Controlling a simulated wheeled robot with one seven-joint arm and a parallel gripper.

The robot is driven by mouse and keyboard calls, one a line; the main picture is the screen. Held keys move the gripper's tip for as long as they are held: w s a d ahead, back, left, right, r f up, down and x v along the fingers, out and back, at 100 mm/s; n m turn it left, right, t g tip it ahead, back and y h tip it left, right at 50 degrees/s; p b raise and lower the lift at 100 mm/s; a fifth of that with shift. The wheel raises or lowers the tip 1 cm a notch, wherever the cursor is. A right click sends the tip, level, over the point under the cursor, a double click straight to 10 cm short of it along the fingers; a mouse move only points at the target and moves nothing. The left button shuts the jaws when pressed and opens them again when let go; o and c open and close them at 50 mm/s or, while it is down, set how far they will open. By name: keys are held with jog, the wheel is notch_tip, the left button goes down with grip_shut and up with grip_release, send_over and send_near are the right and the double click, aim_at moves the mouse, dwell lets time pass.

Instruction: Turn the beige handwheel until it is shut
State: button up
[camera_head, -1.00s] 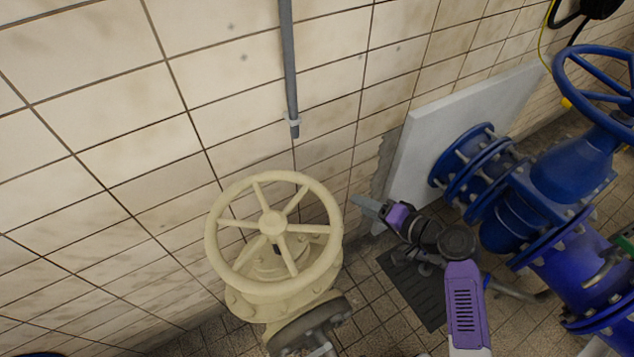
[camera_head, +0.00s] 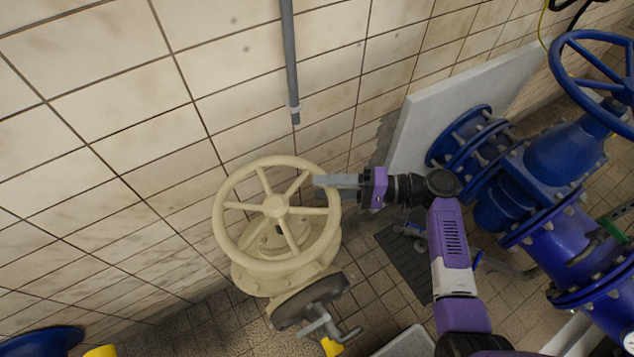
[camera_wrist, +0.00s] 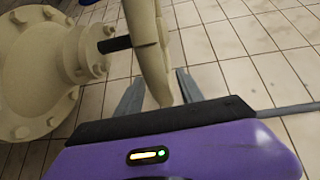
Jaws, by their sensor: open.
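The beige handwheel (camera_head: 275,206), a spoked ring on a flanged beige valve body, stands left of centre in the head view, near the tiled wall. My gripper (camera_head: 322,181) is at the upper right of its rim, its grey fingers overlapping the rim in the picture. In the wrist view the handwheel rim (camera_wrist: 150,45) comes down between the two spread fingers of my gripper (camera_wrist: 158,88). The fingers are open, and I cannot tell whether either touches the rim. The dark stem (camera_wrist: 116,44) shows behind the wheel.
A grey pipe (camera_head: 290,60) runs down the wall above the handwheel. Blue valves and pipework (camera_head: 545,190) fill the right side. A dark flange with a crank-like part (camera_head: 312,300) sits below the wheel. Tiled floor shows between.

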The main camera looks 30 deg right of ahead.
jog(key=shift+x, duration=1.1)
grip_shut()
dwell(0.7)
